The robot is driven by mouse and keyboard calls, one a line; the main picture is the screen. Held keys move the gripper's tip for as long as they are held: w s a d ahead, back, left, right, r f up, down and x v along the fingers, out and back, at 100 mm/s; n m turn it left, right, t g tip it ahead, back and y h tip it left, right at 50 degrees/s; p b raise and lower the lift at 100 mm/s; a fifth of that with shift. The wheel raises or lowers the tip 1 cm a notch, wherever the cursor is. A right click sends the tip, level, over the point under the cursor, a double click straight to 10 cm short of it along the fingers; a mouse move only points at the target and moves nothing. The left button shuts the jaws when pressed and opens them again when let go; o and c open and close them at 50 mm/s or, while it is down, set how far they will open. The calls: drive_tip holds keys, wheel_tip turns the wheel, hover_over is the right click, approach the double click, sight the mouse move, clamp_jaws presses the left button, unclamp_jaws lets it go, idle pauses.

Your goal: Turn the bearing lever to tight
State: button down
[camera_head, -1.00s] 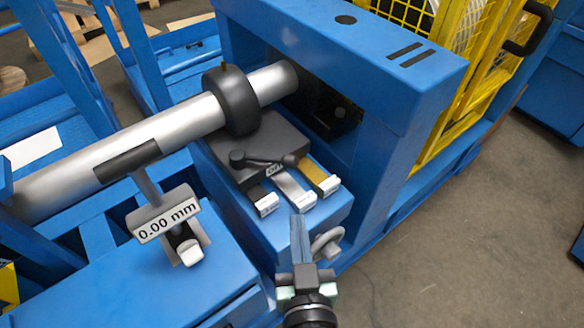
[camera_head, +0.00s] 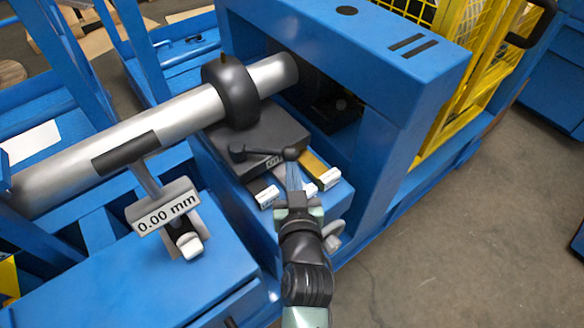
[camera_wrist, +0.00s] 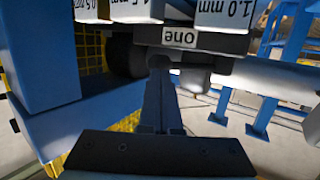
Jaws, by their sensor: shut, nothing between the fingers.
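The bearing lever (camera_head: 262,155) is a dark bar with a rounded end at each side, lying across the dark grey bearing block (camera_head: 225,140). A small label below it is too small to read in the head view. My gripper (camera_head: 293,178) is shut and empty, its fingertips close to the lever's right end; I cannot tell whether they touch.
White-ended shim strips (camera_head: 267,196) stick out of the block, one brass-coloured (camera_head: 320,170); the wrist view shows mm labels (camera_wrist: 222,15). A steel shaft (camera_head: 110,150) with a black collar (camera_head: 230,90) runs above. A gauge reads 0.00 mm (camera_head: 167,212). The blue frame (camera_head: 400,110) stands to the right.

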sight(297, 157)
drive_tip(key=shift+w+f, duration=0.1)
drive_tip(key=shift+w, duration=0.55)
drive_tip(key=shift+w+f+b, duration=0.1)
drive_tip(key=shift+b, duration=0.35)
